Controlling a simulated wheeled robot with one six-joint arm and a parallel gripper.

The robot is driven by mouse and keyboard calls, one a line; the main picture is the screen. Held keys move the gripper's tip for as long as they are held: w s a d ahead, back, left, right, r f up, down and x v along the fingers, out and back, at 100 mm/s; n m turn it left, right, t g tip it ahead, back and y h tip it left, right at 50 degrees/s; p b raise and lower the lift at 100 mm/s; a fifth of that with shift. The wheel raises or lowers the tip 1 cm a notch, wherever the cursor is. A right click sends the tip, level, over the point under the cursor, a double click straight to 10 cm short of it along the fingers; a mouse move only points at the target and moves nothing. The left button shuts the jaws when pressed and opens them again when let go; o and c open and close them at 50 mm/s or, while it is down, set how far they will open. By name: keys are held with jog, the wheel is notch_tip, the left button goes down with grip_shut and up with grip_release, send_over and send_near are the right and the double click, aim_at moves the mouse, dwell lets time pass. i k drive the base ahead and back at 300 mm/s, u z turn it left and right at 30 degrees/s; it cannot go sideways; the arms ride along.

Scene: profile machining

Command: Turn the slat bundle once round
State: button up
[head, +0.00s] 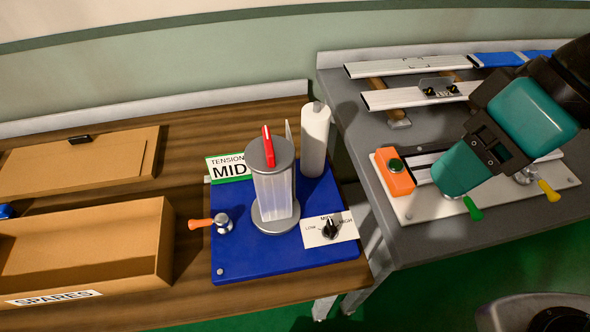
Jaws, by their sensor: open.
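The slat bundle (275,196) is a pale, upright bundle between two round grey discs on a blue base plate (240,258). A red handle (267,146) stands on the top disc. A white roll (315,140) stands upright behind it to the right. A selector knob (330,228) on a LOW/MID/HIGH plate is at front right of the bundle, and a green-edged sign reads TENSION MID. My gripper (462,168), teal and dark, is open over the right-hand grey table, well away from the bundle. Its fingertips are not clearly visible.
An orange-handled clamp (212,222) sits left of the bundle. An open cardboard SPARES box (88,250) is at left. On the grey table (400,140) are long profiles (405,66) and an orange box with a dark button (395,171). A gap separates the two tables.

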aim_at(270, 157)
jog(key=u, duration=2.6)
jog(key=k, duration=0.65)
jog(key=z, duration=1.3)
jog(key=i, duration=0.5)
